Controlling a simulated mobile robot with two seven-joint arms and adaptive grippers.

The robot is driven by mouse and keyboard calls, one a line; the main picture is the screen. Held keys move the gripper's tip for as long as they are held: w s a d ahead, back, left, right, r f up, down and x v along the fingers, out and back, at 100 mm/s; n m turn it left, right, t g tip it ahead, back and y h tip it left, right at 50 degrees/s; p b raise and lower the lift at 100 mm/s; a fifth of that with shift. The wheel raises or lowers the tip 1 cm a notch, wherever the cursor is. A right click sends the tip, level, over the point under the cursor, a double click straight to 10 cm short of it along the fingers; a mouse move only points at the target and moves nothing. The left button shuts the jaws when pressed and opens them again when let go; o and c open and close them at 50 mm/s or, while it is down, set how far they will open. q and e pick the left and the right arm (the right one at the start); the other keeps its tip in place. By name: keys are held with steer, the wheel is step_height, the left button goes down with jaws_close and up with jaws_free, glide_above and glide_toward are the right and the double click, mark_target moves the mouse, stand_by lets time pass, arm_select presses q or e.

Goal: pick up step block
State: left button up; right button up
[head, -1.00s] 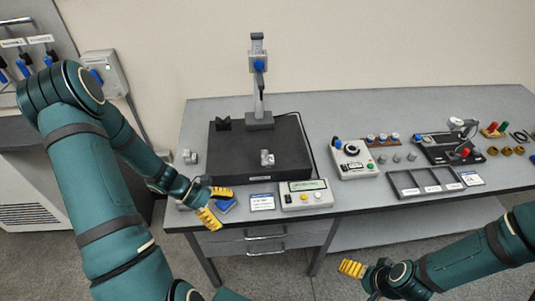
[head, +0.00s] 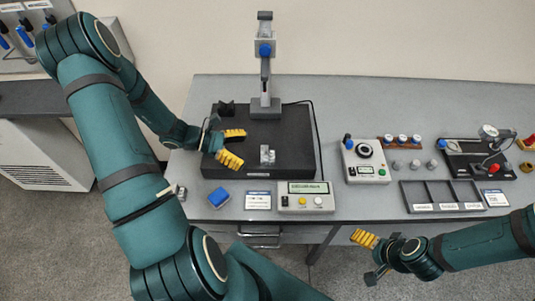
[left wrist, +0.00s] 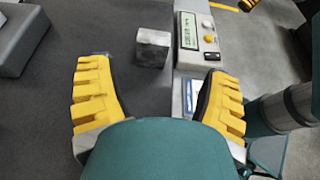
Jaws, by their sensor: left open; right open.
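A small silver-grey step block (head: 267,155) stands on the dark surface plate (head: 285,168), right of the plate's middle. In the left wrist view the block (left wrist: 153,47) shows ahead of the fingers, roughly centred between them. My left gripper (head: 238,147) is open and empty over the plate, just left of the block and not touching it; its yellow fingers (left wrist: 157,70) are spread wide in the wrist view. My right gripper (head: 367,258) is empty and open, in front of the table's front edge.
A gauge stand (head: 265,105) rises at the plate's back. A dial box (head: 366,162) and a compartment tray (head: 442,195) stand to the right.

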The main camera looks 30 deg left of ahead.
mark_target(267, 154)
arm_select(q)
steer(key=x, duration=0.8)
steer(key=shift+w+a+f, duration=0.1)
steer(key=shift+w+a, duration=0.1)
steer(key=shift+w, duration=0.25)
jaws_close()
